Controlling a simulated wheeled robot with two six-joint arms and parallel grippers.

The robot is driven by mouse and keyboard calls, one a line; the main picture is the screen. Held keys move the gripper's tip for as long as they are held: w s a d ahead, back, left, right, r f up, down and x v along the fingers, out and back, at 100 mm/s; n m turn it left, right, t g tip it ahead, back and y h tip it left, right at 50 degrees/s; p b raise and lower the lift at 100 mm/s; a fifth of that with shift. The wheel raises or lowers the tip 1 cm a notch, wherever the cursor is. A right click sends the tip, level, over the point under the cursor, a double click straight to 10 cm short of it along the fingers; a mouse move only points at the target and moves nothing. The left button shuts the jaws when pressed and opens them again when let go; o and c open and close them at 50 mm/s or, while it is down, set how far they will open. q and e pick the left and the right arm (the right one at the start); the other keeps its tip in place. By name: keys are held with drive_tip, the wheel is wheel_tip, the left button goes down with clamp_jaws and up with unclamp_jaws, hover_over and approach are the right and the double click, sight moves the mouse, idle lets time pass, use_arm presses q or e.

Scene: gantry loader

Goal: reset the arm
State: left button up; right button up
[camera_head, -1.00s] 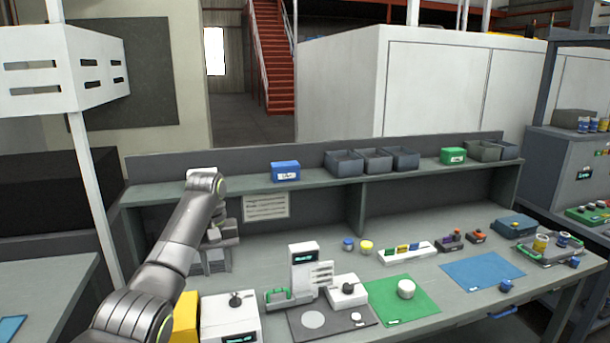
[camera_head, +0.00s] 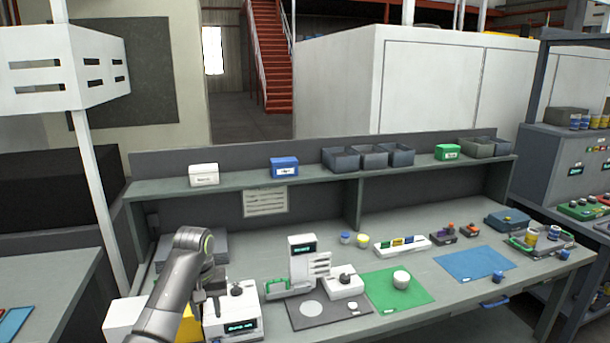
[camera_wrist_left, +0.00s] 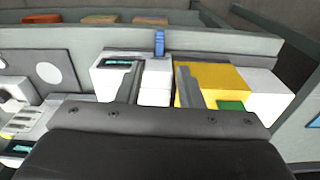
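My left arm (camera_head: 170,295) comes in from the lower left of the head view and bends at a raised joint, lower than the back shelf. My left gripper (camera_head: 212,300) points down at the left end of the bench, close to the white device with a dark knob (camera_head: 236,311). In the left wrist view, the two fingers of this gripper (camera_wrist_left: 157,85) stand apart with nothing held between them. White and yellow boxes show beyond the fingers. Part of the gripper is hard to make out in the head view. My right gripper is in neither view.
A yellow block (camera_head: 192,326) stands beside the arm. A white display unit (camera_head: 303,258), a green mat (camera_head: 420,291) and a blue mat (camera_head: 474,264) are farther right on the bench. A white box (camera_head: 203,174) and a blue box (camera_head: 284,167) stand on the shelf.

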use_arm(q)
drive_tip(key=s+a+f+m+t, duration=0.1)
drive_tip(key=s+a+f, duration=0.1)
drive_tip(key=s+f, duration=0.65)
drive_tip(key=s+a+f+t, duration=0.1)
drive_tip(key=s+a+f, duration=0.2)
drive_tip(key=s+f, duration=0.55)
drive_tip(key=s+a+r+m+t+y, duration=0.1)
drive_tip(key=s+r, duration=0.2)
drive_tip(key=s, duration=1)
drive_tip(key=s+a+r+y, duration=0.1)
drive_tip(key=s+r, duration=0.1)
drive_tip(key=s, duration=1.2)
wheel_tip(320, 180, down, 26)
drive_tip(key=a+g+b, duration=0.1)
drive_tip(key=a+b, duration=0.1)
drive_tip(key=b, duration=0.1)
drive_tip(key=s+f+b, duration=0.1)
drive_tip(key=s+f, duration=0.6)
drive_tip(key=f, duration=0.3)
drive_tip(key=s+d+f+g+h+b, duration=0.1)
drive_tip(key=s+f, duration=0.6)
drive_tip(key=f, duration=0.2)
drive_tip(key=shift+s+d+f, duration=0.25)
drive_tip(key=shift+f, duration=0.15)
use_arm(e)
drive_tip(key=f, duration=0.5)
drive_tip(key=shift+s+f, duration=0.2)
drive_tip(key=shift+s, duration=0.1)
